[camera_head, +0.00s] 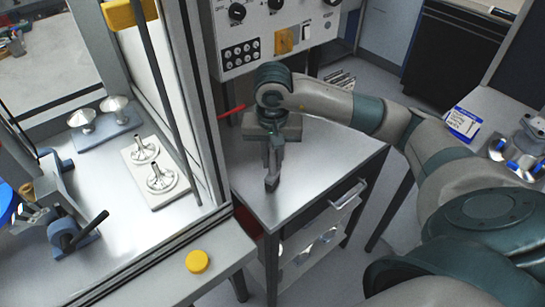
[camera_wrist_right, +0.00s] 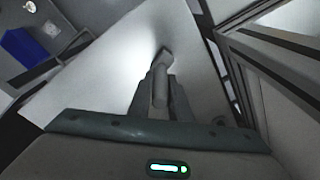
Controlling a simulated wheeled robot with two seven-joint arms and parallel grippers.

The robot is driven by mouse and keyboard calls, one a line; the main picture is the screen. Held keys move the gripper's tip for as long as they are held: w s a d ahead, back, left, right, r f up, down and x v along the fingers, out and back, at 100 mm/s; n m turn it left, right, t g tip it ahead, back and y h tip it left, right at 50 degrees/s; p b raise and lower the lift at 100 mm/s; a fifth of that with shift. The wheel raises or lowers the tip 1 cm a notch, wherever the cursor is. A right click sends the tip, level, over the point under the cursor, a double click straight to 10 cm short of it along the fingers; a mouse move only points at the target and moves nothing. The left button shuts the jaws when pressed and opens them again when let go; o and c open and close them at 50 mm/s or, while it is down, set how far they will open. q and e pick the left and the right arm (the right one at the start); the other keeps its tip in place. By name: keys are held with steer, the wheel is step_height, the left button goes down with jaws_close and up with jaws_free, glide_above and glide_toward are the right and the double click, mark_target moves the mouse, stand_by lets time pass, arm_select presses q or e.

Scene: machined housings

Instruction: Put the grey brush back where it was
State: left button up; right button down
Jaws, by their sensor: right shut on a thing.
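My right gripper (camera_head: 273,160) is over the metal-topped cart, with its fingers pointing down. It is shut on the grey brush (camera_head: 271,183), whose lower end shows just below the fingertips. In the right wrist view the brush (camera_wrist_right: 160,80) sticks out between the fingers of the gripper (camera_wrist_right: 158,100) towards the bright cart top. I cannot tell whether the brush touches the surface. My left gripper is not in view.
The cart top (camera_head: 325,170) is mostly bare. A red rod (camera_head: 232,111) lies near its back left. A framed enclosure (camera_head: 205,130) stands close on the left, with flanged metal parts (camera_head: 160,178) inside. A control panel (camera_head: 270,35) is behind. A yellow button (camera_head: 197,261) is at front left.

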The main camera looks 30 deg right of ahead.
steer(key=shift+f, duration=0.15)
steer(key=c, duration=1.6)
jaws_free()
steer(key=shift+c, duration=0.2)
steer(key=shift+r, duration=0.25)
steer(key=shift+r, duration=0.25)
steer(key=r, duration=0.3)
steer(key=r+b, duration=0.1)
steer(key=r, duration=0.1)
steer(key=r+b, duration=0.1)
steer(key=r, duration=0.2)
steer(key=shift+s+a+r, duration=0.3)
steer(key=shift+s+r, duration=0.05)
steer(key=shift+s, duration=0.05)
steer(key=shift+s+a+r+b, duration=0.15)
steer(key=shift+r+b, duration=0.25)
steer(key=shift+r, duration=0.9)
